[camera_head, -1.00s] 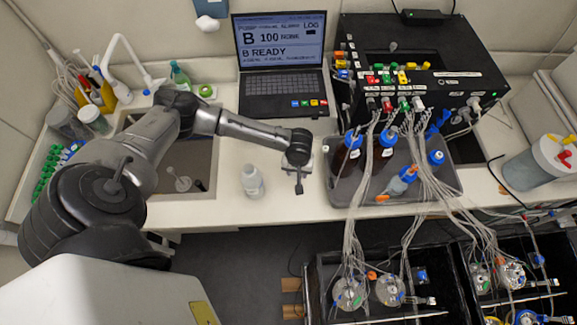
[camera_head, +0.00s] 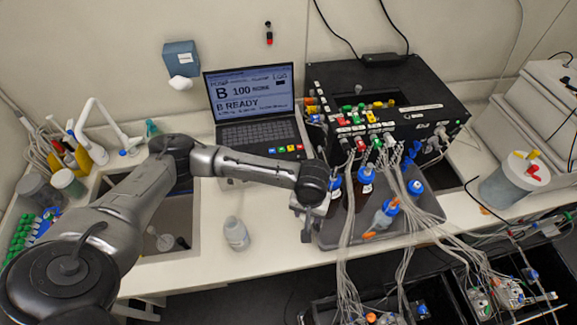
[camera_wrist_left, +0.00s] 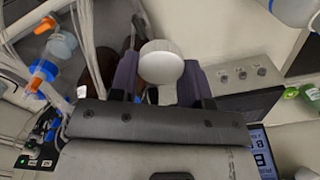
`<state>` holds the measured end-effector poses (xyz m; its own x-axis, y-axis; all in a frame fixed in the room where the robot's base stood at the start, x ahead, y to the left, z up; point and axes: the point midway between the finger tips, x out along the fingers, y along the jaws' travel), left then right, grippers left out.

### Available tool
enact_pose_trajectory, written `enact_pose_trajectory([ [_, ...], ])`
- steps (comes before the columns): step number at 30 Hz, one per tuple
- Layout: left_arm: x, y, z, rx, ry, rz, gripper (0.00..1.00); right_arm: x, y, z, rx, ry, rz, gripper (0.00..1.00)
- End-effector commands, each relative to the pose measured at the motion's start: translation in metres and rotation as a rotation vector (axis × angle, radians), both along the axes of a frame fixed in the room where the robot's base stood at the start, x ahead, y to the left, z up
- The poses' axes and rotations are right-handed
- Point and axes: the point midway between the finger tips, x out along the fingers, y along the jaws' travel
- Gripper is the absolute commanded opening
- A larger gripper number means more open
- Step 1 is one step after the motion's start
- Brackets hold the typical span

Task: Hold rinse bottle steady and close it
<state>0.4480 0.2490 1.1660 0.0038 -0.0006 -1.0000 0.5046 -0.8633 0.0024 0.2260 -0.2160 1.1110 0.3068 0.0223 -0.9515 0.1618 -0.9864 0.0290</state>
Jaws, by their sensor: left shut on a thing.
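The rinse bottle, a small whitish bottle (camera_head: 236,233), stands upright on the bench front in the head view. A whitish bottle (camera_wrist_left: 297,10) is cut off at the top right corner of the left wrist view. My left gripper (camera_head: 308,232) is right of the bottle, apart from it, by the left edge of the grey tray. In the left wrist view its two dark fingers (camera_wrist_left: 160,80) are shut on a round white cap (camera_wrist_left: 161,63). The bottle's mouth is too small to read clearly. My right gripper is not in view.
The grey tray (camera_head: 335,238) holds brown bottles and a blue-capped bottle, with many thin tubes (camera_head: 352,215) hanging close by. A sink (camera_head: 140,270) lies left of the bottle. A laptop (camera_head: 255,105) stands behind. Bare bench (camera_head: 270,245) lies between bottle and tray.

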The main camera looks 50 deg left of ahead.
Motion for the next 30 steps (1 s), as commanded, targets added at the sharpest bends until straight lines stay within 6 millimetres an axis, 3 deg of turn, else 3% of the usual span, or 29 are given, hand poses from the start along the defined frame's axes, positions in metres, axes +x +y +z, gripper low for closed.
enact_pose_trajectory([
  [1,0.0,-0.013,0.03,-0.001,-0.011,-0.073,0.22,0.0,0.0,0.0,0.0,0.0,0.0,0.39],
  [6,-0.017,-0.039,0.106,0.003,-0.007,-0.3,0.22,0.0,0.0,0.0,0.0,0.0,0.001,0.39],
  [12,-0.038,-0.049,0.156,0.004,-0.002,-0.483,0.22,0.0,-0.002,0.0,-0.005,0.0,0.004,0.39],
  [17,-0.044,-0.05,0.168,0.003,0.002,-0.53,0.22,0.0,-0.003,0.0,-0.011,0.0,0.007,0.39],
  [30,-0.044,-0.05,0.168,0.001,0.003,-0.529,0.22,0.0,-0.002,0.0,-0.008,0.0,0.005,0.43],
])
